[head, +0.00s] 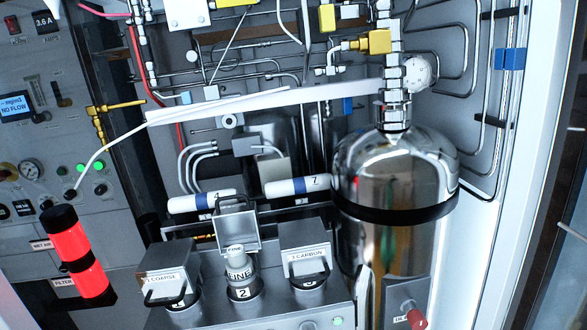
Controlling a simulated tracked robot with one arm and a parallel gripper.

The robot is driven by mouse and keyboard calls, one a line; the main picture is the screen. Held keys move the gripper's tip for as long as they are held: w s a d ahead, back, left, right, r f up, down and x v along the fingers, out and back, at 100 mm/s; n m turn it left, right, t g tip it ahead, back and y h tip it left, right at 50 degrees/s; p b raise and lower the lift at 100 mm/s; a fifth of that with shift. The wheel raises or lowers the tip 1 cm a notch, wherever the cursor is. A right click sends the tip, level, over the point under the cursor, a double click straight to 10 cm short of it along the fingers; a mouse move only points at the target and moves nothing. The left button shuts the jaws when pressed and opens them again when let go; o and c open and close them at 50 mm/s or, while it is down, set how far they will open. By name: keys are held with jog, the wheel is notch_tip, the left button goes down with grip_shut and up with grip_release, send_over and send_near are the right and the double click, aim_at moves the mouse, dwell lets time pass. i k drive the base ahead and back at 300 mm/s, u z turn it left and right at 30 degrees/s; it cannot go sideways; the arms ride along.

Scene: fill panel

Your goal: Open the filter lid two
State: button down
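The filter block (262,315) is at the bottom middle, with three filter places in a row. The lid of filter two (237,232) stands upright, swung back behind its opening, with its handle at the top. In front of it a filter cartridge labelled FINE (240,272) shows in the open place, above a ring marked 2. The lid labelled COARSE (166,268) on the left and the lid labelled CARBON (305,250) on the right look closed, with dark handles at their fronts. I cannot make out my gripper in this view, and nothing visibly touches lid two.
A shiny steel tank (395,170) stands right of the filters. Two white cylinders with blue bands (202,201) lie behind the lids. A tilted red and black cylinder (78,255) is at the left. Pipes and valves crowd the back, with a control panel (40,150) at left.

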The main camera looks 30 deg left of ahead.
aim_at(234, 224)
jog(key=u, duration=0.4)
jog(key=i, duration=1.2)
jog(key=u, duration=0.9)
